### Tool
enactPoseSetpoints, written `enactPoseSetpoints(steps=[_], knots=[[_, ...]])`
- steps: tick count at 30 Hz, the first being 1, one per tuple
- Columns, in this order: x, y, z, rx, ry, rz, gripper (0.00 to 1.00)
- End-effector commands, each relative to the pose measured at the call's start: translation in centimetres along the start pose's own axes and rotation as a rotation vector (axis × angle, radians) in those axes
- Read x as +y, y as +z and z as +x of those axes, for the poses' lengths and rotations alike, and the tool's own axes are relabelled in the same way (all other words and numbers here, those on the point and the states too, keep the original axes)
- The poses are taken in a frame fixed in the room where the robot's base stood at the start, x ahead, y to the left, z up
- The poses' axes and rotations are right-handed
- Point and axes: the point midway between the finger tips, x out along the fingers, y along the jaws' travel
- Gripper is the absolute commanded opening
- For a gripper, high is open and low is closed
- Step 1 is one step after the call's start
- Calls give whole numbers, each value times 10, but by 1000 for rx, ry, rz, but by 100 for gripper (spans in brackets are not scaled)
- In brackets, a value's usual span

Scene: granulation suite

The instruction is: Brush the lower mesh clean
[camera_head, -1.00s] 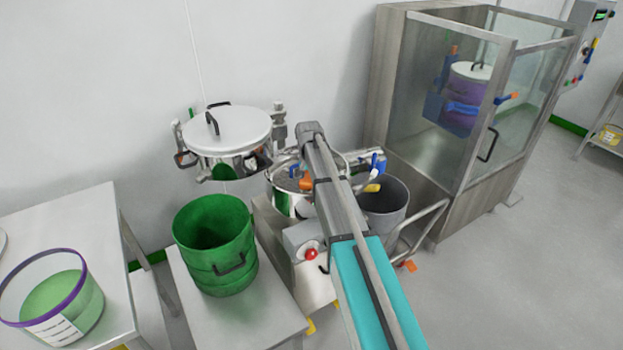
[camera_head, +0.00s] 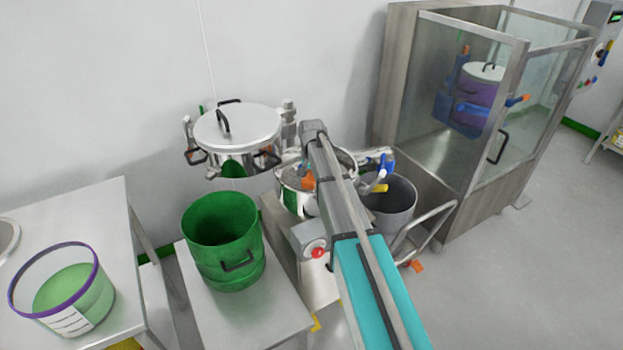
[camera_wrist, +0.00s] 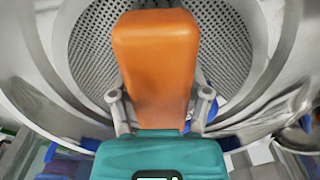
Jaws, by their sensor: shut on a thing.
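My gripper (camera_wrist: 160,112) is shut on an orange block (camera_wrist: 156,55), which looks like the brush's handle. Its fingers press on both sides of the block's lower part. Behind it, a perforated metal mesh (camera_wrist: 90,45) lies inside a round, shiny metal rim (camera_wrist: 40,100). The block hides the mesh's middle, and I cannot tell whether bristles touch it. In the head view, a bit of orange (camera_head: 308,181) shows beside my arm over the open steel housing (camera_head: 290,199). My arm hides most of the gripper and mesh there.
A lidded steel vessel (camera_head: 238,127) hangs close at the left. A green drum (camera_head: 225,265) stands on a low table below it. A grey bin (camera_head: 402,190) and a glazed cabinet (camera_head: 440,110) stand right. A purple-rimmed tub (camera_head: 85,305) sits on the left table.

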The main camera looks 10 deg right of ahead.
Motion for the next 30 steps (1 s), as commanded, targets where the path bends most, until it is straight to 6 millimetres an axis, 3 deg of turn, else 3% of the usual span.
enactPoseSetpoints(steps=[18,30], knots=[[0,0,-48,0,0,0,18],[0,0,-52,0,0,0,18]])
